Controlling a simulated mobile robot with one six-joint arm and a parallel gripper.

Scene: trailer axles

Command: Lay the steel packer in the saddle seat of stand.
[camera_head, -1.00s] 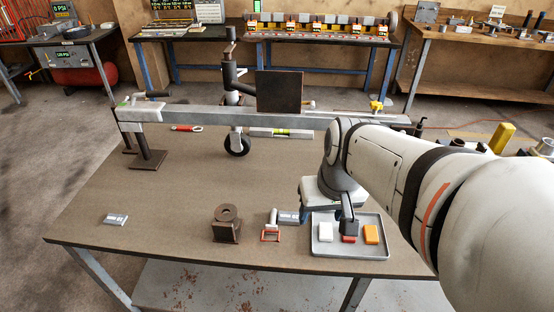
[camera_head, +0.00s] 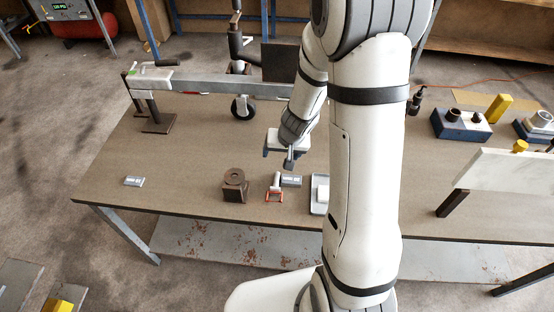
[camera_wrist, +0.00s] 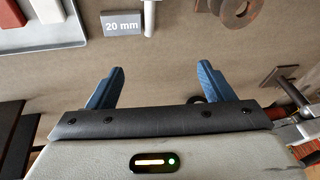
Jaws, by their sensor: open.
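A grey block marked "20 mm" (camera_wrist: 122,23), which looks like the steel packer, lies on the table beside the tray; it also shows in the head view (camera_head: 291,181). A similar small grey plate (camera_head: 133,181) lies apart at the table's left. The brown block with a round ring-shaped top (camera_head: 234,178) may be the stand; only part of it shows in the wrist view (camera_wrist: 238,8). I cannot tell where the saddle seat is. My gripper (camera_wrist: 160,69) is open and empty, above the table behind these things; it also shows in the head view (camera_head: 280,160).
A red-framed piece with a silver stem (camera_head: 274,190) stands between the brown block and the grey block. The tray (camera_wrist: 75,43) holds a white and a red block. A long grey beam (camera_head: 205,84) crosses the table's back.

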